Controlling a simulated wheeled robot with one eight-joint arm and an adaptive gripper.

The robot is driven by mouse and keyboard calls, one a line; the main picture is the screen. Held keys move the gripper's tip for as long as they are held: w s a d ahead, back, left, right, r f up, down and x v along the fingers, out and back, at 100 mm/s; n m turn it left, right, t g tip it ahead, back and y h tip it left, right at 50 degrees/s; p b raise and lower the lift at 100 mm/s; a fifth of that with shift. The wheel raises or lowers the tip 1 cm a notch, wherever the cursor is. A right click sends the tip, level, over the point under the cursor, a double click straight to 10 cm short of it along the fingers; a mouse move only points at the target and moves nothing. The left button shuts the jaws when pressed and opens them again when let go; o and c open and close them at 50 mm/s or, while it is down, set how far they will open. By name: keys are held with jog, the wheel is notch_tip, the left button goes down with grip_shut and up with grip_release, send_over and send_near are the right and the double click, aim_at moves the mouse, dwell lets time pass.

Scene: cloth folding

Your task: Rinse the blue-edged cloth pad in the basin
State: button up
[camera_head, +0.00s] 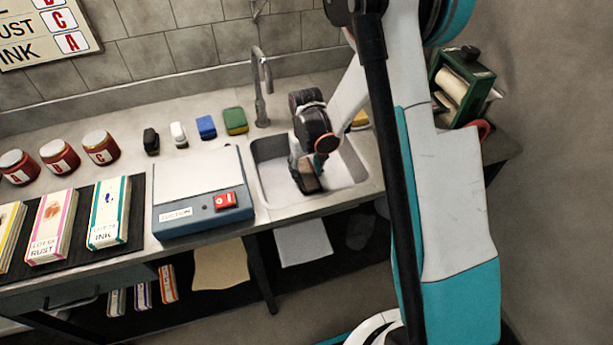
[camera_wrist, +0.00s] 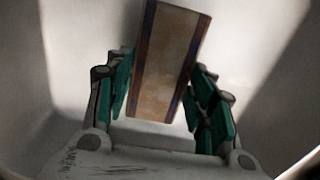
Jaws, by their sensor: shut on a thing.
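The cloth pad (camera_wrist: 168,62) is a flat tan-brown rectangle with dark blue strips along its long edges, and its face looks stained. My gripper (camera_wrist: 162,100) is shut on the pad, with green-padded fingers on both sides of it; the pad sticks out beyond them, slightly tilted. In the head view my gripper (camera_head: 305,172) points down inside the basin (camera_head: 264,183), and a brown part of the pad (camera_head: 309,183) shows at its tip. The basin is pale inside. Whether the pad touches the bottom or any water cannot be told.
A tall tap (camera_head: 261,88) stands behind the basin. A blue-grey suction box (camera_head: 203,223) with a red switch sits just left.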

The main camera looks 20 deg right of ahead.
jog(key=shift+r, duration=0.1)
dwell(0.5)
notch_tip(320, 180, up, 12)
jog(key=p, duration=0.7)
jog(key=shift+r, duration=0.25)
dwell(0.4)
dwell(2.0)
notch_tip(320, 180, up, 4)
jog(key=p, duration=0.2)
send_over(306, 174)
dwell(0.6)
